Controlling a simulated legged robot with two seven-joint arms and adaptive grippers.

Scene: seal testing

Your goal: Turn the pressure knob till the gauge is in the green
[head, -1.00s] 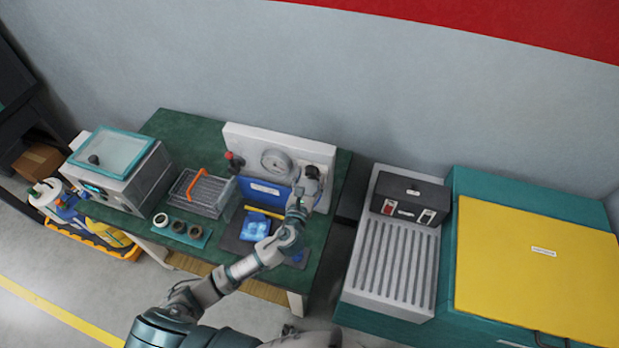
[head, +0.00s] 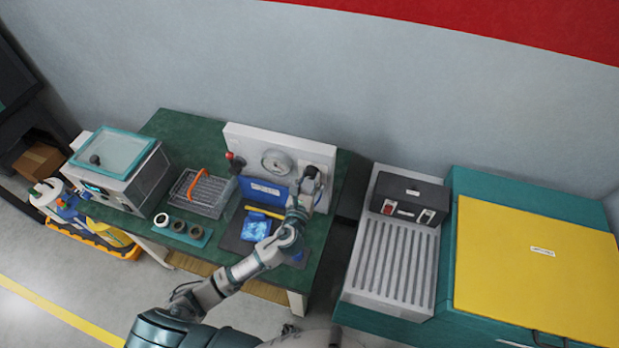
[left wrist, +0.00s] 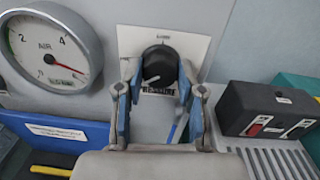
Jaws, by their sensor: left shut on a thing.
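The black pressure knob (left wrist: 160,67) sits on a white plate labelled PRESSURE on the grey panel. It has a pale pointer mark at its lower left. My left gripper (left wrist: 158,75) is shut on the knob, one finger on each side. In the head view my left gripper (head: 311,179) is at the panel's right side and hides most of the knob. The round AIR gauge (left wrist: 47,52) is left of the knob; its needle points to the lower right, near a red mark. The gauge also shows in the head view (head: 276,162). My right gripper is out of view.
A red-knobbed lever (head: 235,160) is at the panel's left. A wire basket (head: 203,192) and several rings (head: 178,226) lie to the left. A black switch box (head: 411,198) stands to the right, across a gap.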

